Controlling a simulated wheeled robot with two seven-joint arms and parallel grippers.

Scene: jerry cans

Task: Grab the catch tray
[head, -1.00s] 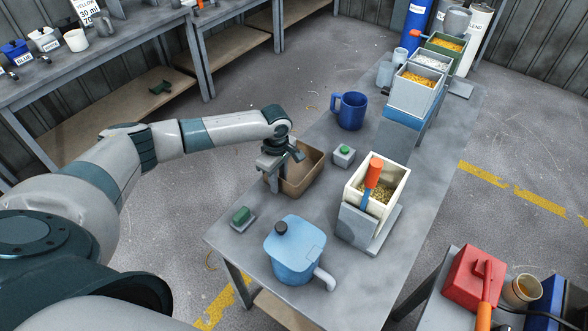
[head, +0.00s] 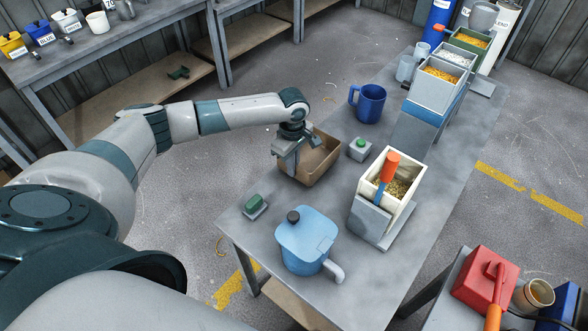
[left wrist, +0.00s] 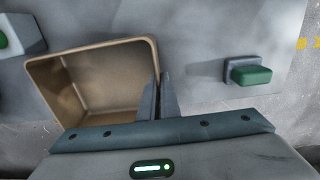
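The catch tray is a brown open box (head: 323,170) on the left edge of the grey bench, tilted in the head view by perspective. It is empty inside. In the left wrist view the tray (left wrist: 100,45) fills the left half, and its right wall runs down between my fingers. My left gripper (head: 290,163) is at the tray's near-left wall. In the left wrist view the two fingers of the left gripper (left wrist: 159,88) are close together with the wall pinched between them. The tray rests at bench level. My right gripper is not in view.
Around the tray stand a green-button box (head: 360,149), a green block on a grey plate (head: 255,206), a blue lidded jug (head: 305,243), a white bin with an orange-handled scoop (head: 385,190) and a blue mug (head: 369,103). Open floor lies left of the bench.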

